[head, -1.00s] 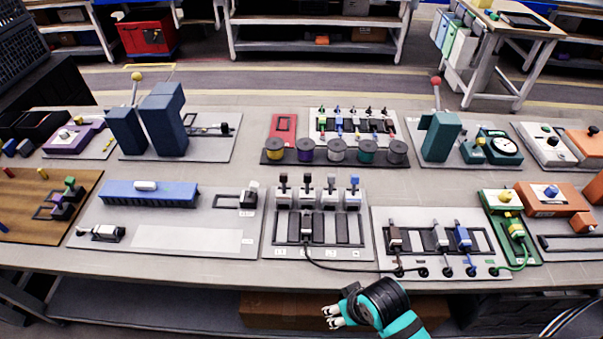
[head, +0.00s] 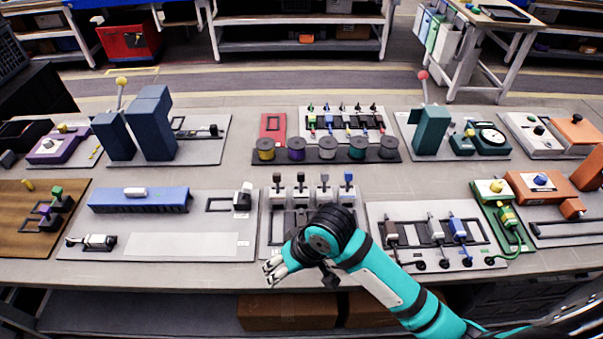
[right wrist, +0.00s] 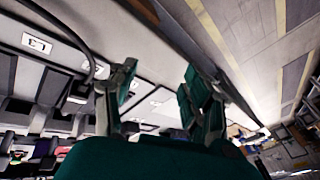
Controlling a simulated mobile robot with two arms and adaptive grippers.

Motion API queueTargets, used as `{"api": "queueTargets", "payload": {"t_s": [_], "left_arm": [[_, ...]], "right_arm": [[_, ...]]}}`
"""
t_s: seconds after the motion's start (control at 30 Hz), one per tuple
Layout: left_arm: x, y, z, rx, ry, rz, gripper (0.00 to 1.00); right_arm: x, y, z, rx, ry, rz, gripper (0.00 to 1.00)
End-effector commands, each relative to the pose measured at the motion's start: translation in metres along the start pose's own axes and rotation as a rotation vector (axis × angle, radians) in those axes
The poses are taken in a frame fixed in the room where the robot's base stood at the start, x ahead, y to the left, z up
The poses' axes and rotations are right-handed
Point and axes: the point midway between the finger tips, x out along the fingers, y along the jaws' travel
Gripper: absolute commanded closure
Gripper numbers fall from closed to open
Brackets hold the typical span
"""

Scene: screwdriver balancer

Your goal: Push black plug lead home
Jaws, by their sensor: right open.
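My right gripper (head: 271,271) is open and empty at the front edge of the table, below the grey slotted panel (head: 266,240). Its two fingers also show apart in the right wrist view (right wrist: 158,78), with nothing between them. My right arm covers much of the panel, so the plug of the black lead is hidden in the head view. A stretch of black cable (right wrist: 88,42) shows in the right wrist view, left of the fingers and apart from them. I cannot tell how far the plug sits in its slot. My left gripper is not in view.
To the right, a grey board (head: 385,211) holds brown, white and blue plugs. A green unit (head: 480,204) with a green lead stands beyond. The white strip (head: 185,243) at left is clear.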

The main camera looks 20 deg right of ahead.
Motion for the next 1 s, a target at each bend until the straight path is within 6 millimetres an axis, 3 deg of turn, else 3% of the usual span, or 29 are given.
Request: {"api": "queueTargets", "payload": {"t_s": [0.03,0.27,0.6,0.8,1.0], "left_arm": [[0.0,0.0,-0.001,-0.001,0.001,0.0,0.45],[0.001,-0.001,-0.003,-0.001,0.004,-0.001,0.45],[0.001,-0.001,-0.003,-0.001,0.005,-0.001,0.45],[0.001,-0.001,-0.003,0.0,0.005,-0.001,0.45],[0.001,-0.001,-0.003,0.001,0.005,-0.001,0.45]], "right_arm": [[-0.004,-0.002,-0.015,-0.002,-0.013,0.005,0.5],[-0.025,-0.001,-0.061,0.068,-0.112,0.065,0.5],[-0.09,0.038,-0.122,0.311,-0.198,0.267,0.5],[-0.122,0.055,-0.141,0.433,-0.206,0.339,0.5],[-0.131,0.06,-0.145,0.471,-0.21,0.358,0.5]]}}
